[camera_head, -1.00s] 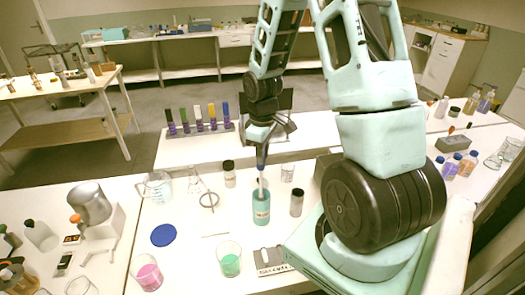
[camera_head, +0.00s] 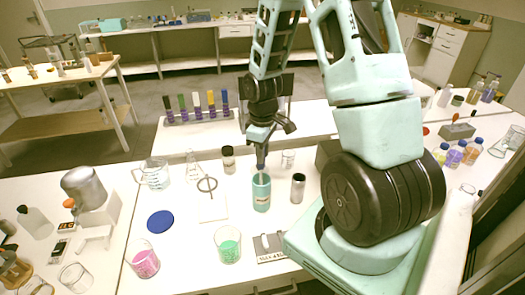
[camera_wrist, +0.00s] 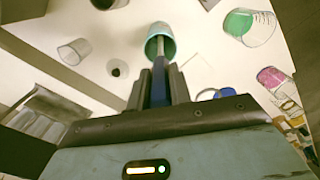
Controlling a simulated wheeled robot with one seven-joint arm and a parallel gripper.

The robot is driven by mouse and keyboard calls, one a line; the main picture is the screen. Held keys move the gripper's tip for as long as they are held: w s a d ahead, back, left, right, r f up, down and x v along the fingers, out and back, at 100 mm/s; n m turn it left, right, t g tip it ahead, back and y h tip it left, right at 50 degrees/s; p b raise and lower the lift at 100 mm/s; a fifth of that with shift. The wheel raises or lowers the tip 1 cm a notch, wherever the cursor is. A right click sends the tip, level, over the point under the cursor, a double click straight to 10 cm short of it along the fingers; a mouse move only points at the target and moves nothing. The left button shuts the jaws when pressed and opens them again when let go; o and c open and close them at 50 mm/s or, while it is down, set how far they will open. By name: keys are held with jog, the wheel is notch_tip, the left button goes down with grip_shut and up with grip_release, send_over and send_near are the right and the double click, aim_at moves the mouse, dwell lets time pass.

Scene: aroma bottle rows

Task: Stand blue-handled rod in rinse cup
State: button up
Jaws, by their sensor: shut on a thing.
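The rinse cup (camera_head: 261,196) is a teal cylinder with a pale label, upright on the white table in the head view. In the wrist view its open mouth (camera_wrist: 160,45) faces me. My gripper (camera_head: 263,150) is directly above it, fingers pointing down, shut on the blue-handled rod (camera_head: 262,163). In the wrist view the blue handle (camera_wrist: 158,88) sits between the fingertips (camera_wrist: 158,92), and the rod's thinner shaft reaches into the cup's mouth. The rod's lower end is hidden inside the cup; I cannot tell whether it touches the bottom.
A dark-capped jar (camera_head: 298,187) stands close right of the cup, and a ring stand (camera_head: 212,208) to its left. A beaker of green material (camera_head: 228,246) and a small grey sign (camera_head: 269,248) are in front. A rack of coloured vials (camera_head: 198,116) stands behind.

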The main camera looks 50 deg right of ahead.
jog(key=o, duration=1)
notch_tip(320, 180, up, 17)
jog(key=shift+r+b, duration=0.2)
jog(key=shift+b, duration=0.6)
dwell(0.3)
